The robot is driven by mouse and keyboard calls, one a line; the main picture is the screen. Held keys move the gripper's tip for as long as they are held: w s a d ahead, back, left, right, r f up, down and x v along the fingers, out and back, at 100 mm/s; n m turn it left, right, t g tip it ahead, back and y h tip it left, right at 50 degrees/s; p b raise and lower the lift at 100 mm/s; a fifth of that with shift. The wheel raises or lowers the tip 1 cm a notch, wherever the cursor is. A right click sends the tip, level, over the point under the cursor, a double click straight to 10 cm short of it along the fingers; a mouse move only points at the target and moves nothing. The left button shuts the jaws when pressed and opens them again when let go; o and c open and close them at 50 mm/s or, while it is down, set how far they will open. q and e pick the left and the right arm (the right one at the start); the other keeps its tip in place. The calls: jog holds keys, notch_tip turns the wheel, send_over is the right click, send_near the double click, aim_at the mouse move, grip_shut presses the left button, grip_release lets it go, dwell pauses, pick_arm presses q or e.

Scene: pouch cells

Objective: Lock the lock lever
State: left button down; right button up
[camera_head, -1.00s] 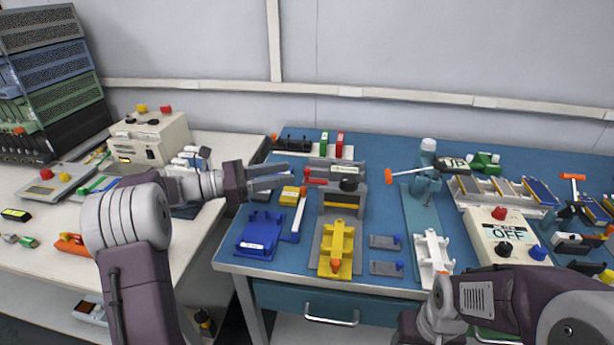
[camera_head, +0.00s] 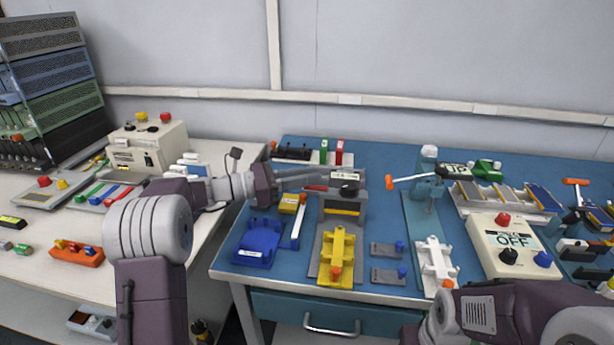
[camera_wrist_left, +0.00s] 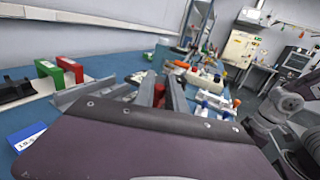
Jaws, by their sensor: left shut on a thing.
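A grey device with a black knob (camera_head: 348,189) stands at the middle of the blue table, and a red lever handle (camera_head: 315,188) sticks out from its left side. My left gripper (camera_head: 318,179) reaches in from the left and is shut on this handle. In the left wrist view the red handle (camera_wrist_left: 160,91) shows between the two grey fingers (camera_wrist_left: 162,94). The fingers hide most of the handle in the head view. I take this handle to be the lock lever. My right gripper is not in view; only part of my right arm shows at the bottom right.
A yellow fixture (camera_head: 337,258) sits in front of the device. A blue tray (camera_head: 258,243) and a white lever with a red end (camera_head: 299,208) lie left of it. Red and green blocks (camera_head: 339,153) stand behind. A press with an orange handle (camera_head: 405,181) stands to the right.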

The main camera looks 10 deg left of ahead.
pick_arm(q)
jog(key=n+t+b, duration=0.1)
jog(key=n+t+y, duration=0.1)
jog(key=shift+s+d+f+t+y+b, duration=0.1)
jog(key=shift+s+t+y+b, duration=0.2)
jog(key=shift+s+t+b, duration=0.1)
jog(key=s+d+n+t+y+b, duration=0.1)
jog(key=n+y+b, duration=0.3)
jog(key=b, duration=0.5)
jog(key=s+n+t+y+b, duration=0.1)
jog(key=n+t+y+b, duration=0.2)
jog(key=y+b, duration=0.3)
jog(key=s+d+n+t+y+b, duration=0.1)
jog(key=n+t+y+b, duration=0.2)
jog(key=b, duration=0.9)
jog(key=shift+s+d+n+t+y, duration=0.1)
jog(key=shift+d+n+t+y, duration=0.1)
jog(key=shift+n+y, duration=0.35)
jog(key=shift+d+n+t+y, duration=0.15)
jog(key=shift+n+y, duration=0.1)
jog(key=shift+y, duration=0.9)
jog(key=c, duration=1.4)
grip_release()
